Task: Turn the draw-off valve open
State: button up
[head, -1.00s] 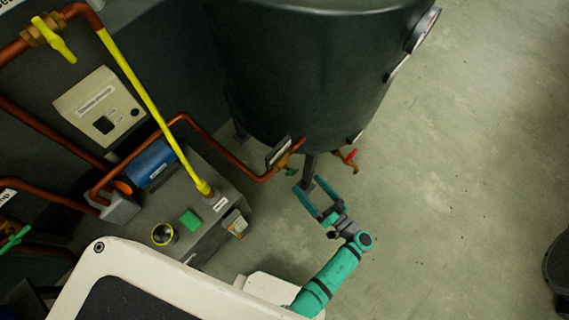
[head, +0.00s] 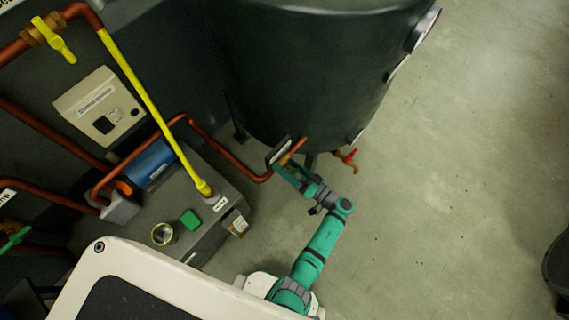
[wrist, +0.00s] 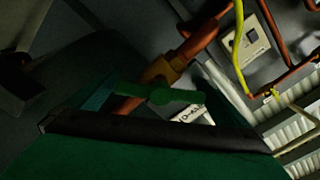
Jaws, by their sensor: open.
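The green lever of the draw-off valve (wrist: 165,96) shows in the wrist view, on a brass body (wrist: 163,70) set in a copper pipe. A white label (wrist: 190,113), partly hidden, starts with "D" beside it. In the head view my gripper covers the lever, at the foot of the dark tank (head: 310,70). My gripper (head: 284,171) is open at this valve. In the wrist view the lever lies across the space between the fingers; I cannot tell whether they touch it.
A red-handled tap (head: 347,157) sits just right of my gripper under the tank. A copper pipe (head: 225,157) runs left from the valve, above a grey base (head: 180,215) with a blue motor (head: 153,163).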

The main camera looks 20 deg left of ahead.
jog(key=shift+x, duration=0.8)
jog(key=shift+c, duration=0.6)
jog(key=c, duration=0.8)
jog(key=n, duration=0.5)
jog(key=shift+s+n, duration=0.1)
jog(key=shift+n, duration=0.2)
jog(key=shift+s+n, duration=0.1)
jog(key=shift+n, duration=2.2)
